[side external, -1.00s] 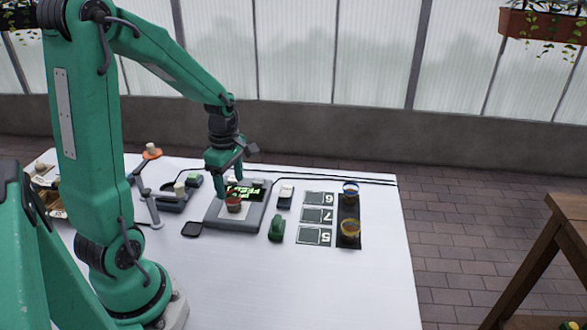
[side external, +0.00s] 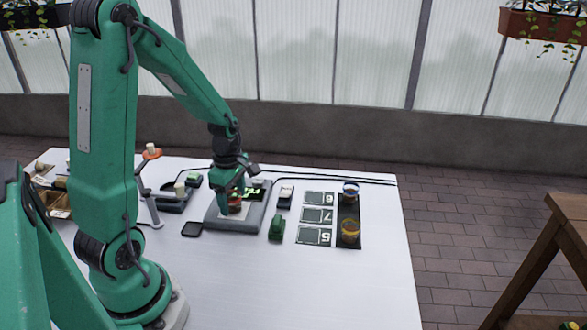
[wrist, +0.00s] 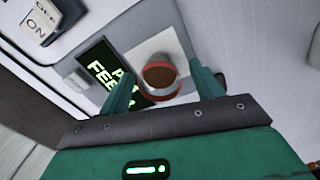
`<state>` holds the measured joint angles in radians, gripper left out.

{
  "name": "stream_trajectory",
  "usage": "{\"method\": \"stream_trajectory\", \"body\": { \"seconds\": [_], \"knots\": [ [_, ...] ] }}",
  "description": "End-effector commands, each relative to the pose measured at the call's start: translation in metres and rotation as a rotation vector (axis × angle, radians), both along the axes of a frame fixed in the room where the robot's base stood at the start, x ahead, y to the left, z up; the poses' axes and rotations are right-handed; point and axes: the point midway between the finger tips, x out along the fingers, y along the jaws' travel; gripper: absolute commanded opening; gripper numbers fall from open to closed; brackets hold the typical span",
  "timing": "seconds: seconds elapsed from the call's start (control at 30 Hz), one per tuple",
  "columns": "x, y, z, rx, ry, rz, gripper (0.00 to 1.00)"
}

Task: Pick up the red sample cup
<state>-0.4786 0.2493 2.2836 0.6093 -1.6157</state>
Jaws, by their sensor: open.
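The red sample cup (wrist: 162,80) shows in the wrist view with brown contents and a red band. It stands on a pale square plate (wrist: 145,51) of a grey device with a green-lettered display (wrist: 103,72). In the side view the cup (side external: 234,206) is partly hidden by my gripper. My gripper (wrist: 163,82) is open, with one green finger on each side of the cup. A gap shows between the cup and the right finger; I cannot tell whether the left finger touches it. The gripper (side external: 230,206) is low over the device in the side view.
A green block-like item (side external: 277,228) and a white switch box (side external: 285,195) stand right of the device. Numbered cards (side external: 314,215) and a dark strip (side external: 349,213) with a blue-banded cup and a yellow cup lie farther right. The front of the table is clear.

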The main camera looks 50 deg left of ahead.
Motion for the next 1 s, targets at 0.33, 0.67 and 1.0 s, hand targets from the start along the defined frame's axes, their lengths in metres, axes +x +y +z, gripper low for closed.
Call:
{"method": "stream_trajectory", "body": {
  "seconds": [0.33, 0.67, 1.0],
  "knots": [
    [0.0, 0.0, 0.0, 0.001, -0.001, 0.0, 0.24],
    [0.0, 0.0, 0.001, 0.001, -0.001, 0.0, 0.14],
    [0.001, 0.001, 0.017, 0.003, -0.004, 0.0, 0.14]
  ]
}}
